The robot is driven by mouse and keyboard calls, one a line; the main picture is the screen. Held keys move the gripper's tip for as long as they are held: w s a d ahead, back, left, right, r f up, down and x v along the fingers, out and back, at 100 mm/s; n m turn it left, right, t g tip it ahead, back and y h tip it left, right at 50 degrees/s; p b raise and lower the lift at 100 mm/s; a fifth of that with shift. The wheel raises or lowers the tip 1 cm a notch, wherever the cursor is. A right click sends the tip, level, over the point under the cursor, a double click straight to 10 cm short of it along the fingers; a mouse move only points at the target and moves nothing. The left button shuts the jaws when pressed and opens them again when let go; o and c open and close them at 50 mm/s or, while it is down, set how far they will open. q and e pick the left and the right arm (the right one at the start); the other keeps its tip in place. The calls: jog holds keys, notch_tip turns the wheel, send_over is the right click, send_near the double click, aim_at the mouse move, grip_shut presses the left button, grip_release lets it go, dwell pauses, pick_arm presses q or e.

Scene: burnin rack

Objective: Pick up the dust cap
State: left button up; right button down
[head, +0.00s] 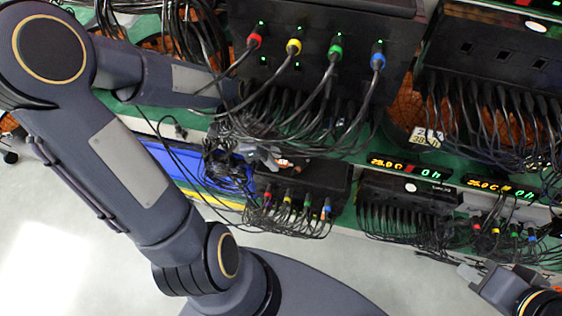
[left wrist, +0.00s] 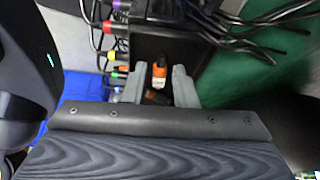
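My left gripper (head: 268,158) reaches in among the cables above the lower black unit (head: 300,186). In the left wrist view its two grey fingers (left wrist: 157,88) are apart. A small orange and white piece (left wrist: 159,72) shows between them, with a gap on either side; it may be the dust cap, but I cannot be sure. A small orange and white spot (head: 285,163) shows beside the left gripper in the head view. My right gripper (head: 478,272) is at the lower right, away from the rack units; its finger gap is unclear.
A large black unit (head: 330,35) with red, yellow, green and blue plugs hangs above. Black cables crowd around my left gripper. A blue bin (head: 165,172) lies to its left. Lit displays (head: 410,168) line the green shelf to the right. The floor (head: 60,250) is clear.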

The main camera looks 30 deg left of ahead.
pick_arm(q)
grip_shut()
jog(key=shift+r, duration=0.15)
jog(key=shift+r, duration=0.25)
jog(key=r, duration=0.3)
jog(key=shift+s+r+p, duration=0.2)
jog(key=shift+s+p, duration=0.1)
jog(key=s+r, duration=0.9)
jog(key=s, duration=0.4)
jog(key=shift+s+p, duration=0.2)
jog(key=shift+p, duration=0.1)
